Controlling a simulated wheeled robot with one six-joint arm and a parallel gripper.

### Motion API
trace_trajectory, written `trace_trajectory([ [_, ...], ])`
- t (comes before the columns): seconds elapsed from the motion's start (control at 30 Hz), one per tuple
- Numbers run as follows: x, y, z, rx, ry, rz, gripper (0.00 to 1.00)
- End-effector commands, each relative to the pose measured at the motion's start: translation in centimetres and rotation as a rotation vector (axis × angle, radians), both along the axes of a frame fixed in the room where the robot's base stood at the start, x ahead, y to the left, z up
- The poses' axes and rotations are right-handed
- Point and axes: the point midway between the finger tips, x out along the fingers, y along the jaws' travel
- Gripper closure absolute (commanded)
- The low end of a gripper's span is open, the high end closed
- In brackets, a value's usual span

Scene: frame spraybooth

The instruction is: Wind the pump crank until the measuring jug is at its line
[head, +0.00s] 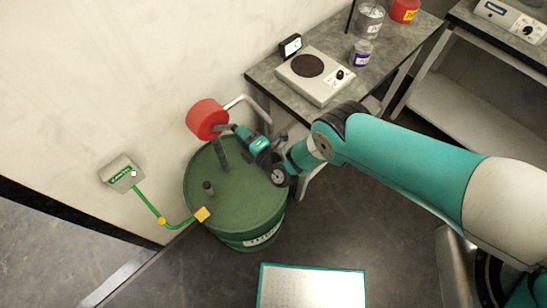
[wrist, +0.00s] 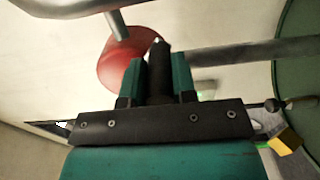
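The red pump (head: 207,119) stands on a post above the green drum (head: 232,190). Its grey spout pipe (head: 250,103) bends to the right. In the wrist view the red pump (wrist: 118,65) is behind my fingers. My gripper (head: 238,132) is at the pump's right side. In the wrist view my gripper (wrist: 159,78) has its two teal fingers on either side of the black crank handle (wrist: 159,70), closed against it. I cannot make out a measuring jug in either view; the spout's end is partly behind my arm.
A bench (head: 337,110) at upper right holds a hotplate (head: 316,75), a small display (head: 290,46), a labelled jar (head: 361,54) and tins. A green cable (head: 148,203) runs from a wall box (head: 121,173) to a yellow clamp (head: 202,214) on the drum. A white-topped platform (head: 312,288) is in front.

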Motion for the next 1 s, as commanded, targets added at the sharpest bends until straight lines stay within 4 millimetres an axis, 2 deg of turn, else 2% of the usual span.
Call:
trace_trajectory([
  [0.43, 0.0, 0.0, 0.0, 0.001, -0.001, 0.000, 0.88],
  [1.0, -1.8, 1.7, -1.9, 0.001, -0.001, 0.001, 0.88],
])
